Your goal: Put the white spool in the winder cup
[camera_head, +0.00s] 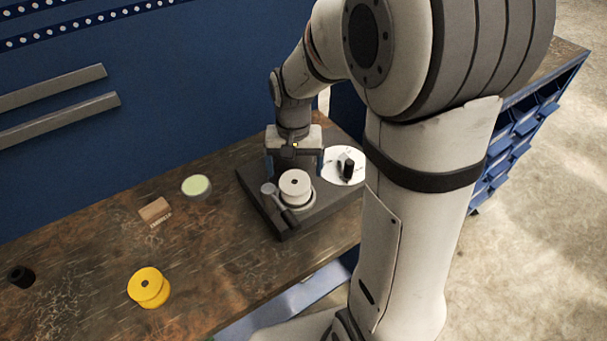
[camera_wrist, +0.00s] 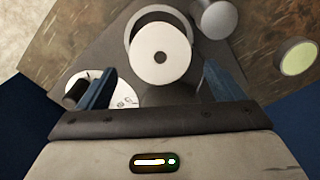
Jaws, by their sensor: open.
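The white spool (camera_head: 295,184) stands upright at the grey winder cup (camera_head: 300,206) on a dark base plate. Its upper part rises above the cup rim. In the wrist view the spool (camera_wrist: 160,60) covers part of the cup's ring (camera_wrist: 146,17), which shows beyond it; I cannot tell how deep it sits. My gripper (camera_head: 294,173) is open just behind and above the spool. In the wrist view my gripper's blue fingers (camera_wrist: 158,78) are apart on either side, near the spool's lower edge, with a gap to it. Nothing is between them in a grip.
A lever with a grey round knob (camera_head: 268,188) stands left of the cup. A white dial (camera_head: 334,169) with a black knob is at its right. A yellow spool (camera_head: 147,284), green-topped round container (camera_head: 196,185), wooden block (camera_head: 154,209) and black piece (camera_head: 20,276) lie left.

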